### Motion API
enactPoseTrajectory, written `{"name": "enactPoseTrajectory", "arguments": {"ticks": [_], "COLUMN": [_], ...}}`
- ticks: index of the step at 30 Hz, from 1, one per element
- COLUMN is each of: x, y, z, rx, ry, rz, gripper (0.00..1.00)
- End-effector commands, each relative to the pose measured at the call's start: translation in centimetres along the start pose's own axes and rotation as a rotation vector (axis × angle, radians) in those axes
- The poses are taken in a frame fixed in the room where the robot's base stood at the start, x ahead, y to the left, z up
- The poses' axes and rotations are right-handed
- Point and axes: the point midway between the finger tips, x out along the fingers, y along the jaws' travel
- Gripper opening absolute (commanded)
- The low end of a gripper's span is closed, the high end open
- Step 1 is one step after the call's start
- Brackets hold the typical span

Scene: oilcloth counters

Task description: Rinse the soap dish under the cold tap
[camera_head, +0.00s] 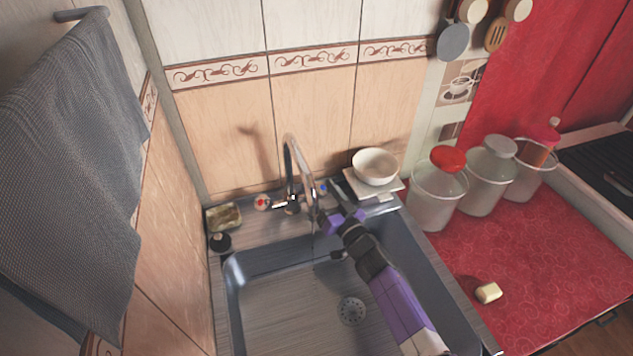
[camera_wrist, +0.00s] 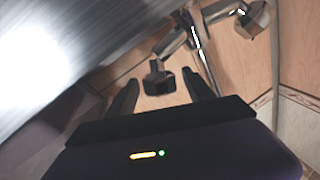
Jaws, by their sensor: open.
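The tap (camera_head: 290,175) is a chrome gooseneck behind the sink, with a red-marked knob (camera_head: 262,203) on its left and a blue-marked cold knob (camera_head: 323,188) on its right. My gripper (camera_head: 336,212) is open beside the blue-marked knob. In the wrist view, a dark faceted knob (camera_wrist: 158,79) shows between and just beyond the two spread fingers of my gripper (camera_wrist: 163,88); I cannot tell whether they touch it. What looks like the soap dish (camera_head: 223,217), with dull yellowish dirt, sits on the sink's back left corner. I cannot tell whether water runs.
The steel sink basin (camera_head: 290,290) is empty. A small dark round item (camera_head: 220,242) sits on its left rim. A white bowl (camera_head: 376,165) stands right of the tap. Several jars and a pale soap bar (camera_head: 488,292) are on the red oilcloth (camera_head: 540,255). A grey towel (camera_head: 70,170) hangs left.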

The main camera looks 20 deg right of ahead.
Motion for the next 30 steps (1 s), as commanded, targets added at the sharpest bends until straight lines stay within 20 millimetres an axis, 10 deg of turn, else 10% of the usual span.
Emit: {"name": "enactPoseTrajectory", "arguments": {"ticks": [9,30], "x": [-4.6,-5.1], "y": [0.1,0.1], "z": [-0.1,0.0], "rx": [0.0,-0.025], "ry": [0.0,0.0], "rz": [0.003,0.001], "gripper": [0.61,0.61]}}
